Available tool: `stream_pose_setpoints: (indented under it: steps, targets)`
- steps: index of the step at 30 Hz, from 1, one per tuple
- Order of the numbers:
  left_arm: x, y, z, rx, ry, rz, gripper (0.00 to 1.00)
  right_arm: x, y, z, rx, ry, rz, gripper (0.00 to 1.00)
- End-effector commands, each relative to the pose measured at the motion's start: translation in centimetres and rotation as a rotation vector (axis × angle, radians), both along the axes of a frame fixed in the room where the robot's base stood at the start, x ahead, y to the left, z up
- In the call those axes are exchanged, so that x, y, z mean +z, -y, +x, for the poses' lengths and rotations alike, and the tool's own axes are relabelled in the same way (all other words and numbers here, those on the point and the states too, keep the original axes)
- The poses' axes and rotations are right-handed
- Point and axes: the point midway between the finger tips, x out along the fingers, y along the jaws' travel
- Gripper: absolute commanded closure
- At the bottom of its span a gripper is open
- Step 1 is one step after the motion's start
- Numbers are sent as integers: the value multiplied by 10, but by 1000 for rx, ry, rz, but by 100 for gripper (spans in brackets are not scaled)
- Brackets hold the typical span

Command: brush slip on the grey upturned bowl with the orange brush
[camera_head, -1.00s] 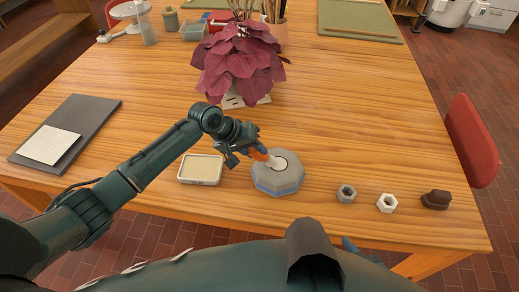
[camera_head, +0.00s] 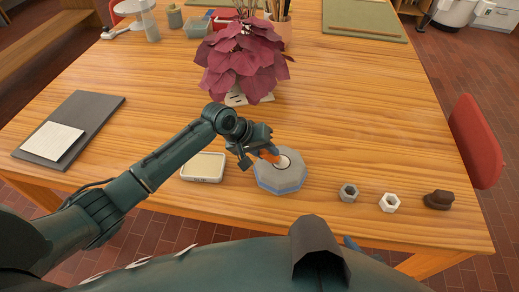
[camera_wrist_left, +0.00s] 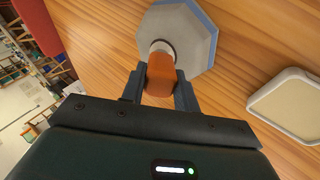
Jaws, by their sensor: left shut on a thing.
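The grey upturned bowl (camera_head: 281,178) is eight-sided with a blue rim and stands on the table near its front edge. It also shows at the top of the left wrist view (camera_wrist_left: 190,35). My left gripper (camera_head: 262,152) is shut on the orange brush (camera_wrist_left: 161,75). The brush (camera_head: 269,157) tilts down to the right, and its pale head lies over the bowl's top, seemingly touching it. A shallow tray of cream slip (camera_head: 203,167) sits left of the bowl and shows at the right of the left wrist view (camera_wrist_left: 290,105). My right gripper is not seen.
A dark red potted plant (camera_head: 240,65) stands behind the bowl. A grey nut (camera_head: 348,193), a white nut (camera_head: 389,203) and a dark brown block (camera_head: 438,200) lie to the right. A dark board with paper (camera_head: 88,112) lies at left. The right-middle table is clear.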

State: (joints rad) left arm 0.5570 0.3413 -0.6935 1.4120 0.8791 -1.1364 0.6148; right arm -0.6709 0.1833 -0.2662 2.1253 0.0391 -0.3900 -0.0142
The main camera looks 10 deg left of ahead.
Motion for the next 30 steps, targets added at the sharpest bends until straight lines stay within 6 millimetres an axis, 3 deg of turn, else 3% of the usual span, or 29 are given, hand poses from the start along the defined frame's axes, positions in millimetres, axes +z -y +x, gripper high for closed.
stream_pose_setpoints:
  steps: [20, 30]
  targets:
    - [0, 31, 2, -1, 2, -2, 92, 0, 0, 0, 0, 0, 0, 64]
    - [1, 32, 2, 0, 2, -1, 92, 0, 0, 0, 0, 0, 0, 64]
